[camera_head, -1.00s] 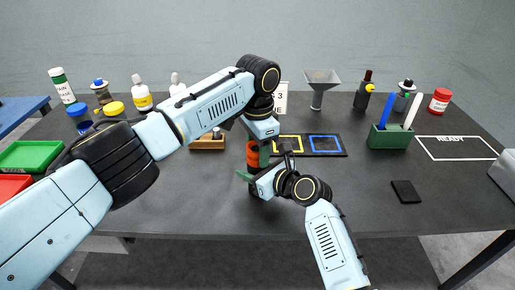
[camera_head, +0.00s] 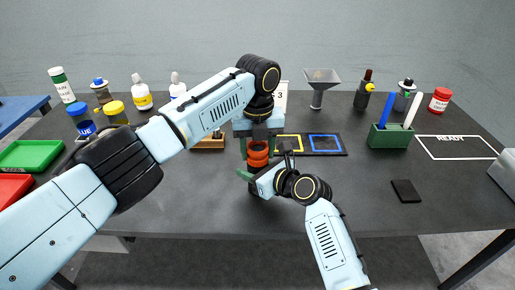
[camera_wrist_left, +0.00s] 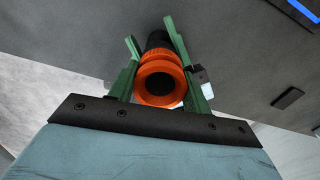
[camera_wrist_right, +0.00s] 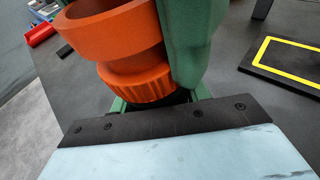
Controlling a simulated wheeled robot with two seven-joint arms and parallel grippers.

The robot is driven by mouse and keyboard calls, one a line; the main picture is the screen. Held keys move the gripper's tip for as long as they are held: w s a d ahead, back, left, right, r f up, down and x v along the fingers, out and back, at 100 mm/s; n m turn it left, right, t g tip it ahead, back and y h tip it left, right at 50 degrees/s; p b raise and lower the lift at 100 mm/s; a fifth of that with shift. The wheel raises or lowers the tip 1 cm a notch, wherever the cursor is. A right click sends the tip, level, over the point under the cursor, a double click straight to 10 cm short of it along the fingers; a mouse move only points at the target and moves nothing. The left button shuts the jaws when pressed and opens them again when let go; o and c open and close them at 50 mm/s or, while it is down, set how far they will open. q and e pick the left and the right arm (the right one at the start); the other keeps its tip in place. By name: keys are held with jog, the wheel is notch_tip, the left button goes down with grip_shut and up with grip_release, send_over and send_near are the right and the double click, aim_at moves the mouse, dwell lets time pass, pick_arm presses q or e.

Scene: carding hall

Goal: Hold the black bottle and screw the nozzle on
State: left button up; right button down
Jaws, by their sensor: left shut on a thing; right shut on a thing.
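The orange nozzle (camera_head: 258,158), with a wide ring and ribbed collar, is between the green fingers of my left gripper (camera_head: 258,150), which reaches down from above and is shut on it. In the right wrist view the nozzle (camera_wrist_right: 115,35) sits directly above the black bottle (camera_wrist_right: 180,97); whether its thread is engaged I cannot tell. The left wrist view shows the nozzle's open ring (camera_wrist_left: 160,84) with the dark bottle (camera_wrist_left: 158,40) beyond it. My right gripper (camera_head: 250,179) is low over the table and shut on the bottle, which is mostly hidden.
A mat with yellow and blue squares (camera_head: 345,152) lies just right behind the grippers. A green pen holder (camera_head: 390,138), a funnel (camera_head: 321,78), a dark slab (camera_head: 406,191) and several bottles stand around. The front right tabletop is mostly clear.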

pick_arm(q)
jog(key=m, duration=0.8)
jog(key=shift+m, duration=0.4)
jog(key=o, duration=0.9)
jog(key=shift+o, duration=0.2)
jog(key=shift+d+r, duration=0.1)
jog(key=shift+s+r, duration=0.1)
jog(key=shift+r, duration=2.15)
jog(key=shift+c, duration=0.4)
